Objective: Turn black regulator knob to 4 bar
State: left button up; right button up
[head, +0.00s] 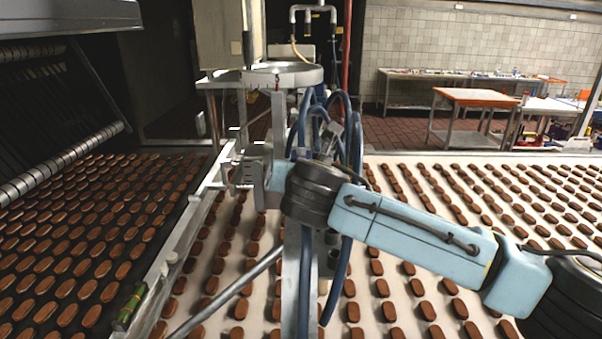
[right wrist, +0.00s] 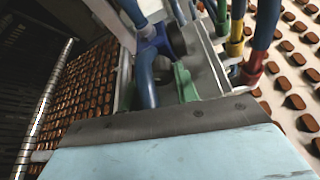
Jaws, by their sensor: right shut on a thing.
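My right arm comes in from the right and ends at the regulator assembly (head: 245,165) on the metal stand. Its gripper (head: 262,180) is against the assembly, and my own wrist covers much of the jaws. The black regulator knob cannot be made out in the head view, and its setting cannot be read. In the right wrist view a dark round part (right wrist: 178,40) shows beside a grey block (right wrist: 206,62), with a blue hose (right wrist: 145,75) close by. The fingertips are not clear there. My left gripper is not in view.
Blue hoses (head: 345,130) loop around the stand close to my wrist. Red, yellow and green hose fittings (right wrist: 250,70) sit right of the block. Rows of brown biscuits lie on the white conveyor (head: 400,283). An orange-topped table (head: 475,97) stands far back right.

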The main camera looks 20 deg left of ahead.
jog(key=shift+d+m+y, duration=0.1)
jog(key=shift+m+y, duration=0.7)
jog(key=shift+m, duration=0.3)
jog(key=o, duration=1)
jog(key=shift+c, duration=0.2)
jog(key=b+v, duration=0.3)
jog(key=v, duration=1)
jog(key=shift+s+r, duration=0.15)
